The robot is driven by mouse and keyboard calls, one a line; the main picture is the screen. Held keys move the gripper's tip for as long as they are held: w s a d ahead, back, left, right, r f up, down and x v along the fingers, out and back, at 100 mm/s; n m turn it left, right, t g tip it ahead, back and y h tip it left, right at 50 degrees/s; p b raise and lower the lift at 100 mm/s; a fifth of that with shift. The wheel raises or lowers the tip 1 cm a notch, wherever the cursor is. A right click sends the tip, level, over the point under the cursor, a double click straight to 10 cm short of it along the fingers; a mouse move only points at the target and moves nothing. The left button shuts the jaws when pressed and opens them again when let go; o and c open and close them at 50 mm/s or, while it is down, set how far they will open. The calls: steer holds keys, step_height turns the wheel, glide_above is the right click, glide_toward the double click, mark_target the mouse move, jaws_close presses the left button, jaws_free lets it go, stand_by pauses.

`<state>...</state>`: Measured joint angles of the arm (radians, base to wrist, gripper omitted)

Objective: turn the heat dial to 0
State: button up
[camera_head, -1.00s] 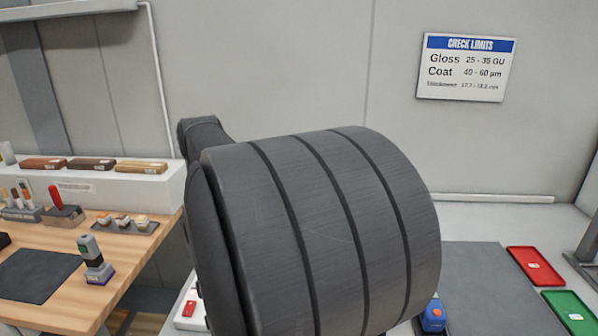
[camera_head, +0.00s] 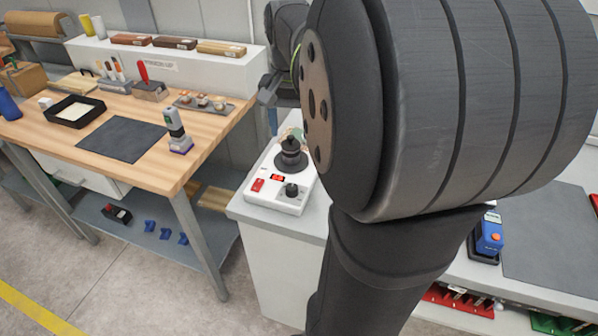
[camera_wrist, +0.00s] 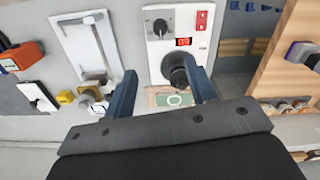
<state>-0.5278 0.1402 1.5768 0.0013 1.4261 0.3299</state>
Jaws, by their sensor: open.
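A white unit (camera_head: 262,201) stands on a pale cabinet in the head view, with a small black dial (camera_head: 291,190) on its front panel. A red display (camera_head: 277,178) and a red switch (camera_head: 257,185) are beside the dial. A black post on a round base (camera_head: 290,158) is behind them. In the wrist view the dial (camera_wrist: 160,27) is near the top, beyond my fingertips. My gripper (camera_wrist: 160,70) is open and empty, apart from the dial. Its right finger overlaps the black post in the picture. The display digits and dial setting are too small to read surely.
A wooden bench (camera_head: 150,163) with tools is left of the cabinet. A blue-and-black device (camera_head: 488,238) and a grey mat (camera_head: 555,235) are on the right. A white tray-like fixture (camera_wrist: 88,48) is beside the unit in the wrist view. My arm blocks much of the head view.

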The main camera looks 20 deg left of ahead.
mark_target(292, 187)
step_height(292, 187, down, 18)
steer(key=m, duration=0.3)
steer(key=shift+r+m, duration=0.1)
steer(key=shift+m, duration=0.2)
steer(key=c, duration=1)
